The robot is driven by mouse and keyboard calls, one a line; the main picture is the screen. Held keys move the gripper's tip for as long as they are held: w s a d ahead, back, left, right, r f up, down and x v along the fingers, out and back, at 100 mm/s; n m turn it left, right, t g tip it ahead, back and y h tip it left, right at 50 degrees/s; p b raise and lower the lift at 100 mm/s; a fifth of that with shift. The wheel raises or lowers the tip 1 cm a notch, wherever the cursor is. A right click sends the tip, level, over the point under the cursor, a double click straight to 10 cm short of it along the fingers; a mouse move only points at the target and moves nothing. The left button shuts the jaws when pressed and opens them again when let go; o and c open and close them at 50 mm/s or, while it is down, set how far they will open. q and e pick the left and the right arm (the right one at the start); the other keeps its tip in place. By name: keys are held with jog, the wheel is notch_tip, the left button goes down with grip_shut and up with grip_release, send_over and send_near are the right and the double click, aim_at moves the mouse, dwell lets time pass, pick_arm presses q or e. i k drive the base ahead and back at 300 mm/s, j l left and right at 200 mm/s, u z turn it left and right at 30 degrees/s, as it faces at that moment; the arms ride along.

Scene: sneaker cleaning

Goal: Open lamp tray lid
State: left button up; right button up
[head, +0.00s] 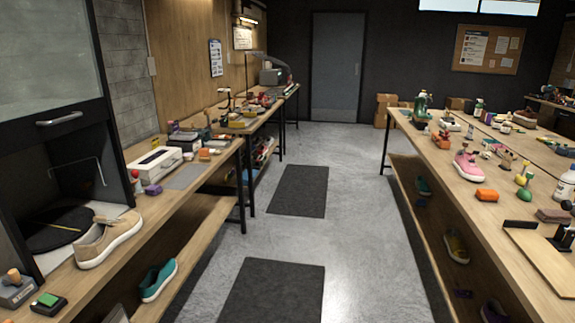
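A white lidded box (155,165) with a dark strip on its top and a small latch on its front stands on the left bench. Its lid looks shut. It may be the lamp tray, but I cannot tell for sure at this distance. Neither my left nor my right gripper is in view.
The left bench also holds a tan sneaker (107,237), a purple block (153,189) and a black cabinet with a raised glass door (50,55). The aisle floor (340,215) between is clear, with dark mats.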

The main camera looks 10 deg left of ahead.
aim_at(150, 165)
jog(key=i, duration=0.7)
jog(key=i+u, duration=0.1)
jog(key=i, duration=0.6)
jog(key=i+l+u, duration=0.15)
jog(key=i+u, duration=0.25)
jog(key=i+l+u, duration=1.15)
